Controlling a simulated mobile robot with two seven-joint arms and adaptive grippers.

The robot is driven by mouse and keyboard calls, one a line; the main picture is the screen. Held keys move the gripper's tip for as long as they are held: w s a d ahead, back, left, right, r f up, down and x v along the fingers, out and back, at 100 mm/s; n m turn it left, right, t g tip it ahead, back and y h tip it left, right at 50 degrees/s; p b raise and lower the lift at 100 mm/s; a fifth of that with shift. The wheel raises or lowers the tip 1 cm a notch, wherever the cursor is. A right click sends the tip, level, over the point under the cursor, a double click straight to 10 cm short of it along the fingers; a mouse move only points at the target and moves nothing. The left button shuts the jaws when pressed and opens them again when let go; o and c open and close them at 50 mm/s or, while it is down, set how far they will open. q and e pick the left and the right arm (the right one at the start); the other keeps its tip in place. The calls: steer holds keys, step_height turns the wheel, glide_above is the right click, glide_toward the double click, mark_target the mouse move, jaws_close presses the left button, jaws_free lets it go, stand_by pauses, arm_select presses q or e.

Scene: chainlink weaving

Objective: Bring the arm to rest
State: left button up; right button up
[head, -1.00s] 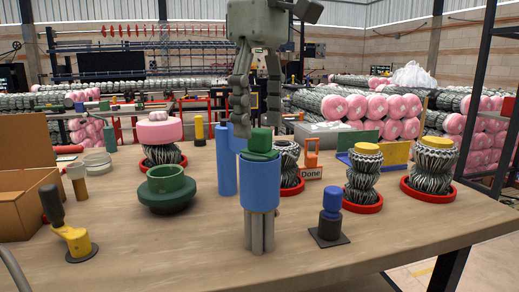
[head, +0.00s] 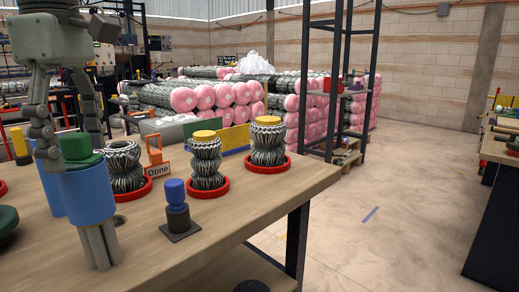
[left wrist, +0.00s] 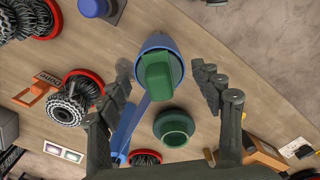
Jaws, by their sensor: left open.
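My left gripper (head: 72,150) hangs above a blue cylinder (head: 88,193) with a green block (head: 76,147) in its top. Its fingers are open, spread to either side of the green block. In the left wrist view the open fingers (left wrist: 165,80) flank the green block (left wrist: 157,74) and the blue cylinder's rim (left wrist: 150,42), with visible gaps. The gripper holds nothing. The cylinder stands on grey legs on the wooden table (head: 165,225). My right gripper is not in view.
Woven chainlink rolls stand in red trays (head: 208,188) on the table. A blue-topped peg (head: 177,208) and an orange "Done" sign (head: 156,158) stand near the cylinder. Another workbench (head: 500,150) is at far right. The floor (head: 390,215) between is clear.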

mark_target(80, 163)
arm_select(q)
step_height(80, 163, down, 7)
steer(key=shift+r, duration=1.95)
